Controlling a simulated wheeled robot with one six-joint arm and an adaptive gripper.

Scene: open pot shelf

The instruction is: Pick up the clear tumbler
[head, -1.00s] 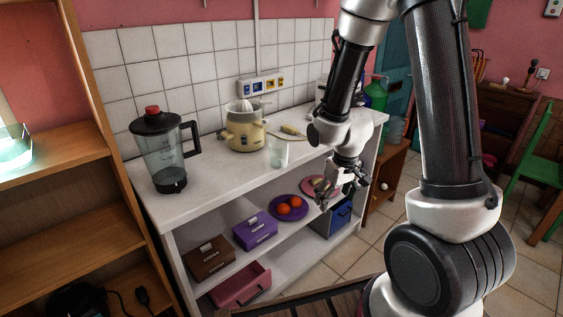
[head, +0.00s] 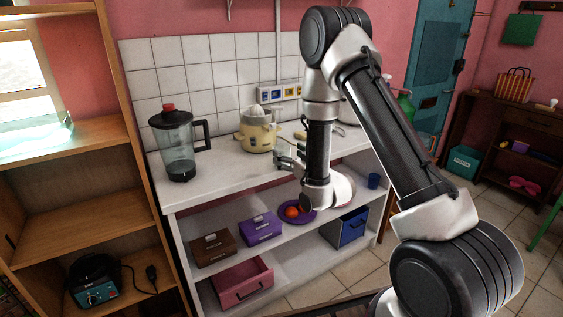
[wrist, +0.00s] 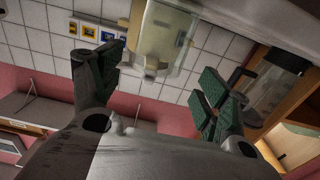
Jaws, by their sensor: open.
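In the wrist view, which is upside down, the clear tumbler (wrist: 148,35) appears as a see-through shape just beyond the fingertips, with the yellow juicer (wrist: 180,20) behind it; their outlines partly blend. My gripper (wrist: 160,75) is open, one finger on each side of this shape, and nothing is held. In the head view my gripper (head: 286,158) is low over the white counter (head: 225,172), to the right of and in front of the juicer (head: 258,132). The tumbler cannot be made out there, as my gripper and arm cover that spot.
A blender (head: 180,148) stands at the counter's left. The counter between blender and gripper is clear.

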